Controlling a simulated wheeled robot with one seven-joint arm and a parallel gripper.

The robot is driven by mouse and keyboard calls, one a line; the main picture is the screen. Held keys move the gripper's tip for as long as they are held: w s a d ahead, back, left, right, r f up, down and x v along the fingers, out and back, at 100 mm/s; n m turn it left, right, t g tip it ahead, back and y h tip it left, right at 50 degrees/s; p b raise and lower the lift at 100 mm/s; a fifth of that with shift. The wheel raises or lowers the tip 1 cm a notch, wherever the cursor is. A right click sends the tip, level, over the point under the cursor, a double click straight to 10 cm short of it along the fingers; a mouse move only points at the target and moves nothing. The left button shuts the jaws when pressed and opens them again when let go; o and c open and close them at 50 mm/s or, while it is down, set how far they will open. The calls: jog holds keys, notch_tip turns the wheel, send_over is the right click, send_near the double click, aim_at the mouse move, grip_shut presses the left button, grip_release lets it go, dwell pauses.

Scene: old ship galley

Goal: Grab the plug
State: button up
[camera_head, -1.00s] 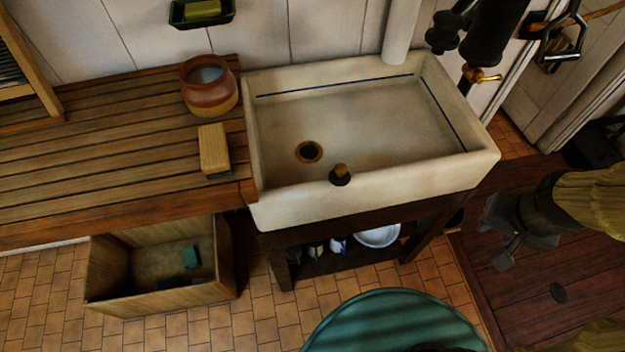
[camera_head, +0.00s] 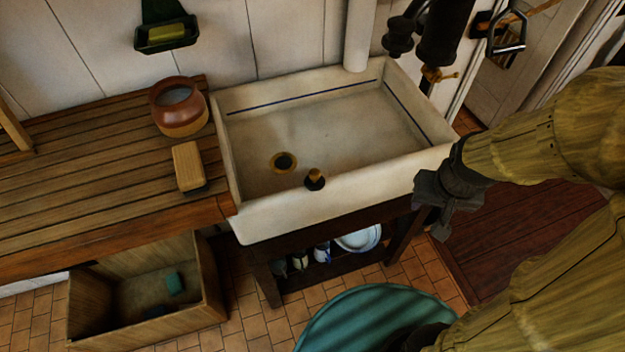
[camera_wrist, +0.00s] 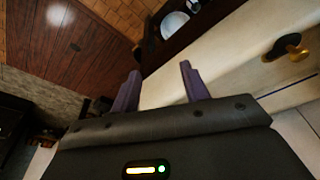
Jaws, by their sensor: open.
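The plug (camera_head: 315,180), black with a tan knob, stands on the front rim of the white sink (camera_head: 340,205). It also shows at the right of the wrist view (camera_wrist: 287,44). The brass-ringed drain hole (camera_head: 284,162) is behind and left of it, in the sink floor. My gripper (camera_head: 429,214) is at the sink's front right corner, right of the plug and apart from it. In the wrist view its two purple fingers (camera_wrist: 160,72) are spread with nothing between them.
A wooden drainboard left of the sink holds a brown pot (camera_head: 179,106) and a brush or block (camera_head: 188,166). A black tap (camera_head: 438,40) rises behind the sink. Below are a wooden crate (camera_head: 200,312), a shelf with a white dish (camera_head: 360,238), and a teal round top (camera_head: 365,315).

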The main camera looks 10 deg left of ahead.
jog(key=shift+w+a+n, duration=0.15)
jog(key=shift+a+n, duration=0.25)
jog(key=shift+a, duration=0.05)
jog(key=n+t+h+p, duration=0.8)
jog(key=n, duration=2)
send_near(313, 174)
jog(key=v, duration=0.5)
jog(key=shift+f, duration=0.15)
jog(key=shift+w, duration=0.1)
jog(key=p+x, duration=0.4)
jog(key=x, duration=0.7)
jog(key=shift+w+d+p, duration=0.2)
jog(key=shift+p, duration=0.1)
jog(key=shift+w+d+f, duration=0.15)
jog(key=shift+w, duration=0.05)
